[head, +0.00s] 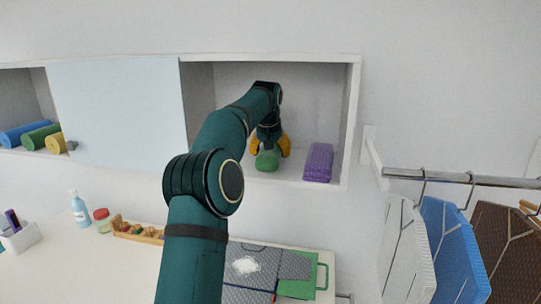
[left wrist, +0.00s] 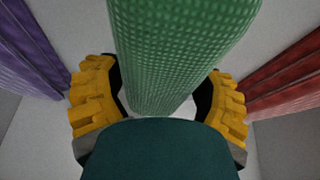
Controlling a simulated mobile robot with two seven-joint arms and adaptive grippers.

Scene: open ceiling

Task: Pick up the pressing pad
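My left gripper (head: 270,149) reaches down into the open shelf compartment, its yellow fingers apart. A green, bumpy-textured roll-like item (head: 266,161) lies at the fingers on the compartment floor. In the left wrist view the same green item (left wrist: 170,50) runs between the open fingers of the left gripper (left wrist: 158,100), with a gap visible on both sides. A purple ribbed folded item (head: 318,162) lies to the right; it also shows in the left wrist view (left wrist: 28,45). A red item (left wrist: 292,80) is on the other side. I cannot tell which is the pressing pad.
The compartment's right wall (head: 351,120) and a pale sliding panel (head: 120,110) bound the space. A rail (head: 450,178) with hanging boards is at the right. Below, a white counter (head: 70,270) holds a bottle, jar, spice rack and grey mat (head: 290,265).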

